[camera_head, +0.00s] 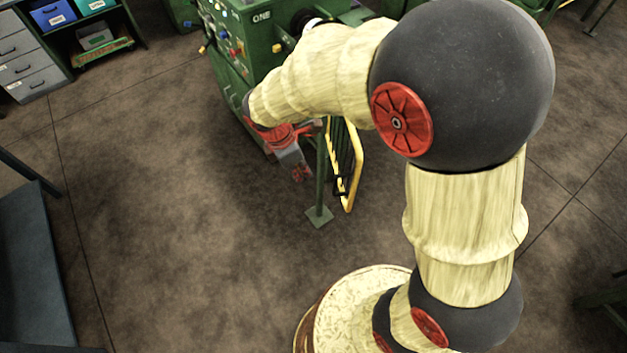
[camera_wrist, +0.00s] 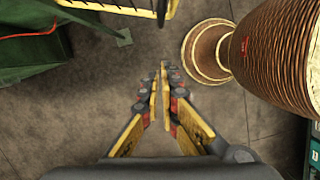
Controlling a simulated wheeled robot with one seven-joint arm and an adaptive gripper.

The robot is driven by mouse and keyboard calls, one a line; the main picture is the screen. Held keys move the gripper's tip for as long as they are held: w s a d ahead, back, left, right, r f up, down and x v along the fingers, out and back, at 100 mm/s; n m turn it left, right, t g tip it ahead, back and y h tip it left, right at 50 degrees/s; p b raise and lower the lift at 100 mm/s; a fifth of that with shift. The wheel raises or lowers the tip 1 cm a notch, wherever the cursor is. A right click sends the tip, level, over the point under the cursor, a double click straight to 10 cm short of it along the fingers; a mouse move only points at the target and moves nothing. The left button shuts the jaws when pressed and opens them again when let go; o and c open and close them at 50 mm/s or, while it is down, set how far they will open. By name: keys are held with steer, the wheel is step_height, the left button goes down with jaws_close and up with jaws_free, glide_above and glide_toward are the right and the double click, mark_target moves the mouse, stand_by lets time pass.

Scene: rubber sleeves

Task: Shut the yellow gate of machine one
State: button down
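The yellow gate (camera_head: 357,165) is a barred frame beside a green post (camera_head: 321,180). It stands out from green machine one (camera_head: 236,70), which bears the label ONE; my arm hides part of the gate's upper area. In the wrist view the gate (camera_wrist: 120,9) shows only at the top edge, beyond my fingertips. My gripper (camera_head: 299,173) is left of the post and gate in the head view, pointing down. In the wrist view my gripper (camera_wrist: 160,75) has its fingertips together, with nothing seen between them. It appears apart from the gate.
The post's foot plate (camera_head: 319,217) sits on the brown floor. Grey drawers (camera_head: 30,65) and a shelf with bins (camera_head: 98,42) stand at the upper left. A dark bench (camera_head: 35,270) is at the left edge. The floor between bench and post is clear.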

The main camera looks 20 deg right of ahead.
steer(key=d+f+b, duration=0.1)
steer(key=d+f, duration=0.5)
steer(key=f, duration=0.3)
steer(key=shift+w+d, duration=0.15)
steer(key=shift+w, duration=0.1)
